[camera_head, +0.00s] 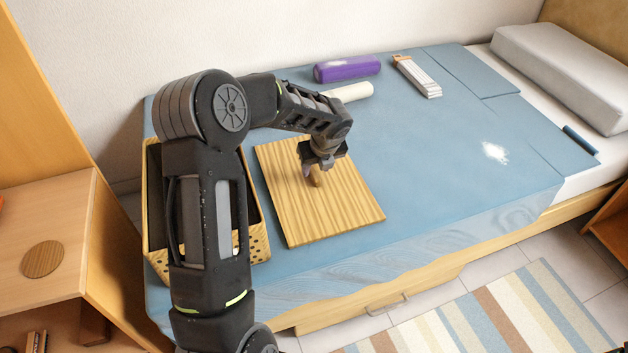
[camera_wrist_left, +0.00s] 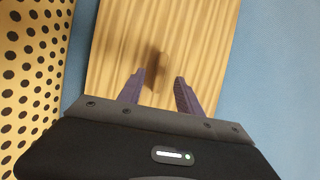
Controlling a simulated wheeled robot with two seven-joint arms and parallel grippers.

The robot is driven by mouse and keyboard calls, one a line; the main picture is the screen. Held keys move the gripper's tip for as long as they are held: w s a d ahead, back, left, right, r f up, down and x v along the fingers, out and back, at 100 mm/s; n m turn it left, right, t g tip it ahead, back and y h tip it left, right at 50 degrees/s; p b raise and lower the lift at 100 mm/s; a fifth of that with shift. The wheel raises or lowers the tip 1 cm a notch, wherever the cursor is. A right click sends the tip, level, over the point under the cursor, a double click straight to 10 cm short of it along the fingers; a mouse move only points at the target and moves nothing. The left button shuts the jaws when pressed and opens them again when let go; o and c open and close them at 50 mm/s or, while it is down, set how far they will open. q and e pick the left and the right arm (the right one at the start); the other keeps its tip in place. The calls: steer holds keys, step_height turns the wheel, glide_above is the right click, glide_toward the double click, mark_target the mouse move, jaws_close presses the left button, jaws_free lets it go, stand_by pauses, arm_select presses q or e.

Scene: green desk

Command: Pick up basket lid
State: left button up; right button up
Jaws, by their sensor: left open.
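The basket lid (camera_head: 345,205) is a flat, wood-grained square board lying on the blue bedspread, just right of the basket. A small wooden handle (camera_head: 316,177) stands near its middle. The lid also shows in the left wrist view (camera_wrist_left: 205,45), with its handle (camera_wrist_left: 157,66) blurred in shadow. My left gripper (camera_head: 313,172) is over the lid's middle, pointing down at the handle. In the left wrist view its two purple fingers (camera_wrist_left: 160,88) are apart, with the handle ahead between them; contact cannot be told. My right gripper is not in view.
The open basket (camera_head: 153,200) with a dotted side stands left of the lid, partly hidden by my left arm. A purple roll (camera_head: 347,69), a white roll (camera_head: 352,92) and a white slatted item (camera_head: 417,76) lie behind. The bedspread right of the lid is clear.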

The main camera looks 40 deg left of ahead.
mark_target(314, 173)
arm_select(q)
steer(key=x, duration=0.3)
steer(key=shift+f+b, duration=0.2)
steer(key=shift+b, duration=0.15)
steer(key=shift+c, duration=0.5)
jaws_close()
steer(key=shift+r, duration=0.1)
